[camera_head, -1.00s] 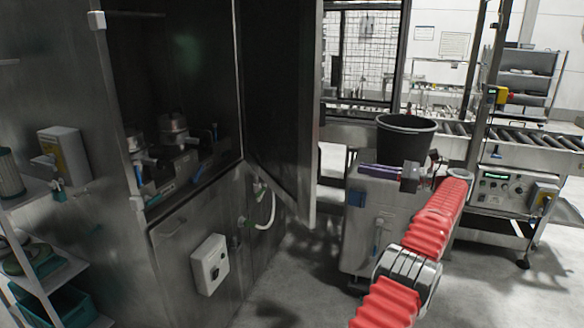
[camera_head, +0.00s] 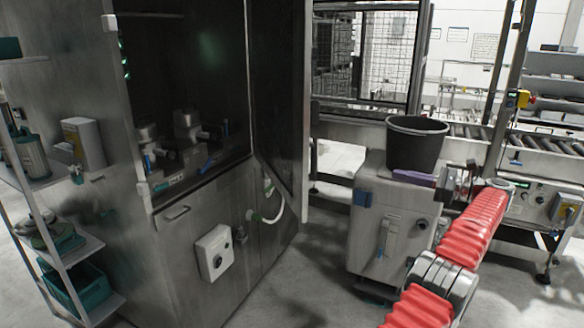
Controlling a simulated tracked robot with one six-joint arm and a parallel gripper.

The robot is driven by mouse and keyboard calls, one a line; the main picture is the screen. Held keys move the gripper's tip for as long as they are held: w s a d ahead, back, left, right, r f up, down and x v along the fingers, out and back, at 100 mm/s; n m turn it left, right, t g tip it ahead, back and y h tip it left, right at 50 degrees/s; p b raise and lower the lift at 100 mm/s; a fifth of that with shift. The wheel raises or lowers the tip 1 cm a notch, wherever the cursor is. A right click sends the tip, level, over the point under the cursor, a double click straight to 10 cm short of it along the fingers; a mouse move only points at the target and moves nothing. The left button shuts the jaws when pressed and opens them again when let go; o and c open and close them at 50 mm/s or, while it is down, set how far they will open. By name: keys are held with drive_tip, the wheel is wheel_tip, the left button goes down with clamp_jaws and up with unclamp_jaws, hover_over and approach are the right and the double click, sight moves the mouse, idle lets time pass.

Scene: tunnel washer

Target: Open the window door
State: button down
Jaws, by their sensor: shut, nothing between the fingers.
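The window door (camera_head: 282,90) is a tall dark panel in a metal frame, hinged on the right side of the washer cabinet's opening. It stands swung out, and the dark interior (camera_head: 195,75) shows to its left. My gripper (camera_head: 402,176) is at the end of my red-sleeved arm, right of the door and apart from it in the picture. Its purplish fingers point left, in front of the bucket and cart. They look closed with nothing between them. Part of the gripper is hard to make out.
A grey cart (camera_head: 388,235) stands right of the cabinet, with a black bucket (camera_head: 416,148) above it. A white switch box (camera_head: 214,252) and a hose (camera_head: 272,212) sit on the cabinet. Shelves (camera_head: 75,255) stand left. Grey floor (camera_head: 300,285) lies clear in front.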

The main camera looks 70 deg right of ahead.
wheel_tip(320, 180, down, 8)
drive_tip(key=d+n+g+h, duration=0.1)
drive_tip(key=d+g, duration=0.1)
drive_tip(key=g, duration=0.1)
drive_tip(key=w+a+f+n+g+y, duration=0.2)
drive_tip(key=w+f+n+g, duration=0.1)
drive_tip(key=w+f, duration=0.4)
drive_tip(key=w+a+n+g+y, duration=0.3)
drive_tip(key=w+a+n+g, duration=0.55)
drive_tip(key=w+a, duration=1.4)
drive_tip(key=w+a+r+n, duration=0.1)
drive_tip(key=w+a+n, duration=0.25)
drive_tip(key=a, duration=0.45)
drive_tip(key=w+a+r+n, duration=0.1)
drive_tip(key=w+a+n, duration=0.2)
drive_tip(key=a+n, duration=0.3)
drive_tip(key=w+a+r+n, duration=0.1)
drive_tip(key=w+a+n, duration=0.2)
drive_tip(key=a, duration=0.6)
drive_tip(key=s+a+r+n+t, duration=0.1)
drive_tip(key=a+n, duration=0.5)
drive_tip(key=a, duration=0.9)
drive_tip(key=s+a+r+n+t, duration=0.1)
drive_tip(key=a+n, duration=0.5)
drive_tip(key=a, duration=0.9)
drive_tip(key=shift+s+r+t+h, duration=0.3)
drive_tip(key=shift+s+r+t, duration=0.05)
drive_tip(key=shift+s+r, duration=0.5)
drive_tip(key=shift+s, duration=0.1)
